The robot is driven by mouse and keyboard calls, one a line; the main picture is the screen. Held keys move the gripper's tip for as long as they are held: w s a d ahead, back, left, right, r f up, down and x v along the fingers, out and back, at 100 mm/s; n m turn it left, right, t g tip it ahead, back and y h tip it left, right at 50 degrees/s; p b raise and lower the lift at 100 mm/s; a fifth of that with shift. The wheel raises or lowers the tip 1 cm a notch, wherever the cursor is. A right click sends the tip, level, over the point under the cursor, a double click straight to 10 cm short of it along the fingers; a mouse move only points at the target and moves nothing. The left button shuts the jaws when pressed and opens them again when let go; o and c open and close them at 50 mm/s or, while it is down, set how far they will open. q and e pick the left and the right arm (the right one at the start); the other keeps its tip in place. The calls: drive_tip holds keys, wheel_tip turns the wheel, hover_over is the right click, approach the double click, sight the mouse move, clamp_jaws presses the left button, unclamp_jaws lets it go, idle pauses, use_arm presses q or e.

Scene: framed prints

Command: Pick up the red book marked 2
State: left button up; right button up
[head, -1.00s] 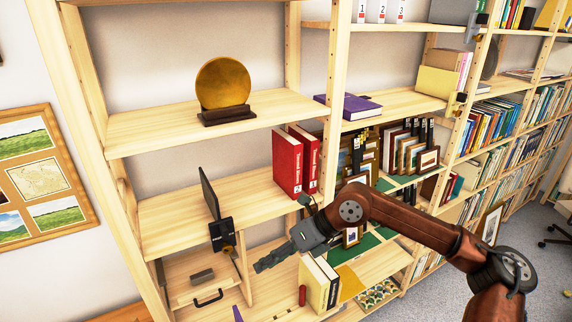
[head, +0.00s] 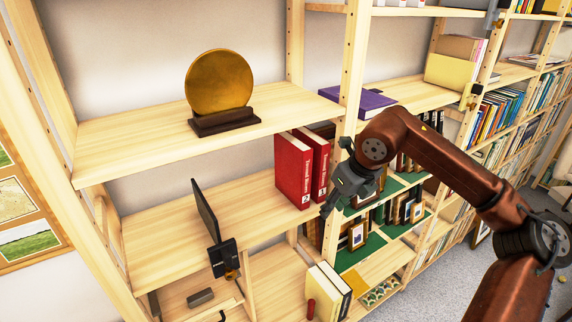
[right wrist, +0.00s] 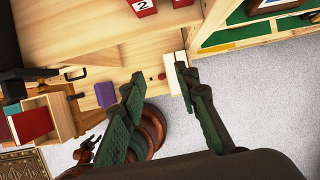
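Two red books stand upright side by side on the middle shelf. My right gripper (head: 326,212) is just right of the books, pointing down, apart from the book marked 2. Its fingers (right wrist: 159,80) are open and empty.
A shelf post (head: 340,125) stands close to my right arm. A gold disc (head: 219,82) and purple book (head: 360,101) are on the shelf above. A dark panel (head: 206,212) stands left of the books, with bare shelf between. Pale books (head: 328,290) stand below.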

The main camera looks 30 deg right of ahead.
sight(307, 181)
drive_tip(key=w+p, duration=0.1)
drive_tip(key=w, duration=0.3)
drive_tip(key=w+a, duration=0.1)
drive_tip(key=w, duration=0.2)
drive_tip(key=w+p, duration=0.1)
drive_tip(key=w, duration=0.3)
drive_tip(key=shift+w+a+r+p, duration=0.15)
drive_tip(key=shift+w+a+p, duration=0.1)
drive_tip(key=shift+w+p, duration=0.1)
drive_tip(key=shift+x, duration=0.9)
drive_tip(key=shift+d+f, duration=0.1)
drive_tip(key=shift+f, duration=0.5)
use_arm(q)
drive_tip(key=s+r, duration=0.2)
drive_tip(key=shift+a+r, duration=0.1)
drive_tip(key=shift+r, duration=0.3)
use_arm(e)
drive_tip(key=shift+f, duration=0.2)
use_arm(q)
drive_tip(key=shift+w, duration=0.2)
use_arm(e)
drive_tip(key=shift+f, duration=0.1)
